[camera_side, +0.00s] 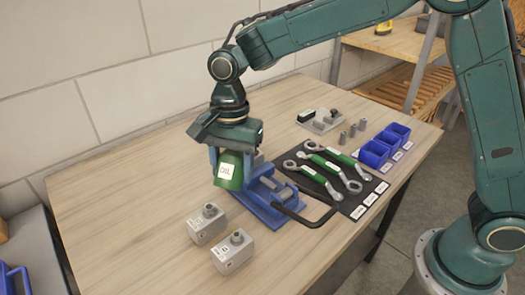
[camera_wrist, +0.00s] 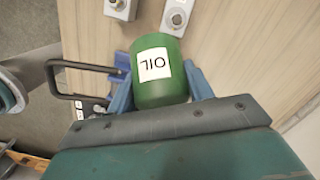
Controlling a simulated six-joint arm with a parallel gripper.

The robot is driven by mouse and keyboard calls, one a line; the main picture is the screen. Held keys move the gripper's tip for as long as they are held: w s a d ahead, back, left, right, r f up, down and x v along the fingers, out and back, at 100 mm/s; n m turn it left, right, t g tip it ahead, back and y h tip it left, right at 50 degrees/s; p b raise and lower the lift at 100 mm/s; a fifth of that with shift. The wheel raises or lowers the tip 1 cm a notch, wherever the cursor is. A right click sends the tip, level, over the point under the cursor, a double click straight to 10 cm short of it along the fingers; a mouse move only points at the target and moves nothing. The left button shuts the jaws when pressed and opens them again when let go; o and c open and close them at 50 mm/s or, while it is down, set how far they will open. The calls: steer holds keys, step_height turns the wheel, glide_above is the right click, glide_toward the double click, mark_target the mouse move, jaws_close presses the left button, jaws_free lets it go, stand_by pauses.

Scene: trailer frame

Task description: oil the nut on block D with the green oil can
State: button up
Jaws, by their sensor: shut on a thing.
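The green oil can (camera_side: 229,170) has a white OIL label and hangs in my gripper (camera_side: 230,158), between its blue fingers. It also fills the middle of the wrist view (camera_wrist: 160,85), with a finger on each side. The can looks slightly tilted in the side view, and its spout cannot be made out. Two grey blocks with a nut on top stand on the table in front of the can: a left block (camera_side: 207,225) and a right block (camera_side: 233,252). Their letters are too small to read surely, so I cannot tell which is D. My gripper is apart from both.
A blue vise (camera_side: 275,207) with a black handle (camera_side: 325,214) is behind and right of the can. A dark mat (camera_side: 303,149) holds several green-handled wrenches. Blue bins (camera_side: 375,152) stand at the right edge. The left of the wooden table (camera_side: 120,195) is clear.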

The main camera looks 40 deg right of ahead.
mark_target(230, 152)
steer(key=shift+a+r, duration=0.1)
steer(key=shift+r, duration=0.05)
steer(key=shift+r+t+h, duration=1.1)
steer(key=shift+r+h, duration=0.55)
steer(key=shift+h, duration=0.35)
steer(key=shift+r, duration=0.25)
steer(key=shift+r+h, duration=0.15)
steer(key=shift+h, duration=0.15)
steer(key=shift+r+t+h, duration=1)
steer(key=shift+r+h, duration=0.35)
steer(key=shift+h, duration=0.05)
